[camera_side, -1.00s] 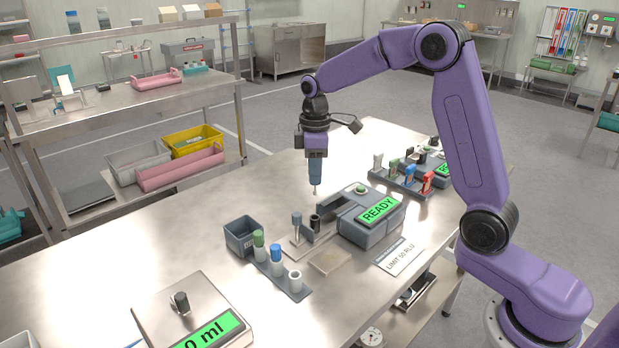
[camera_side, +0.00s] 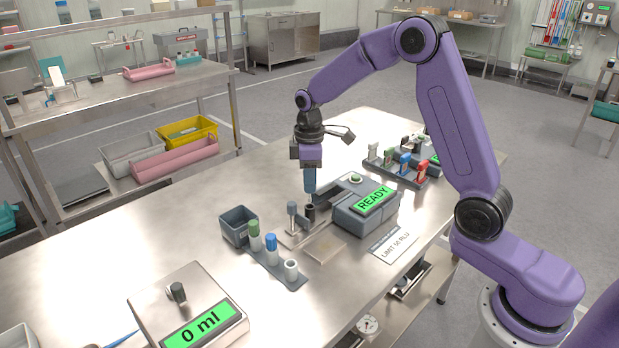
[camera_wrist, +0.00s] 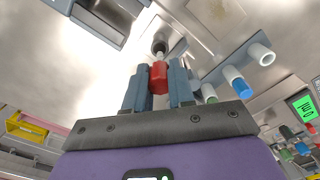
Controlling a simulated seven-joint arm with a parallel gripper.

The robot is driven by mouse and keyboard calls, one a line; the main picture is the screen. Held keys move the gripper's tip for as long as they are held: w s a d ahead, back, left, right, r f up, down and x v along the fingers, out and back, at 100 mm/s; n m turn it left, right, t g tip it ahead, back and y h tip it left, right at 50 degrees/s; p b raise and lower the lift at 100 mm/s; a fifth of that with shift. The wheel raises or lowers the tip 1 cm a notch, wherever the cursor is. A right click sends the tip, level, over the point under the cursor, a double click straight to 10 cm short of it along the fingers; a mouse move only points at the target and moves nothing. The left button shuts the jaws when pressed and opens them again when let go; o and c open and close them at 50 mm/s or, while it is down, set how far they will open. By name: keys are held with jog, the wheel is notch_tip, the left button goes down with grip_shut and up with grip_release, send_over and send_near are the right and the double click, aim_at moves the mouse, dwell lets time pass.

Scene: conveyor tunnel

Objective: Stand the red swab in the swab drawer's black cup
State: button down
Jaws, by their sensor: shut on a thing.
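My gripper (camera_side: 310,188) points down above the swab drawer and is shut on the red swab. In the wrist view the red swab (camera_wrist: 158,78) sits between my fingertips (camera_wrist: 160,85), with its pale shaft pointing toward the black cup (camera_wrist: 159,46). In the side view my blue fingers hide the red part. The black cup (camera_side: 310,213) stands upright on the swab drawer (camera_side: 291,241), just below the fingertips. The shaft end is at or just above the cup's mouth; I cannot tell whether it is inside.
A grey post (camera_side: 292,214) stands left of the cup. The grey reader (camera_side: 362,212) showing READY is at the right. A rack (camera_side: 285,276) with green, blue and white tubes is in front. A grey bin (camera_side: 236,232) and a scale (camera_side: 180,300) stand left. Another swab rack (camera_side: 395,172) is behind.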

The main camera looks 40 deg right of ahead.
aim_at(310, 198)
jog(key=shift+f, duration=0.25)
dwell(0.3)
jog(key=shift+f, duration=2.45)
jog(key=c, duration=0.9)
grip_release()
notch_tip(310, 198, up, 18)
jog(key=shift+f, duration=0.25)
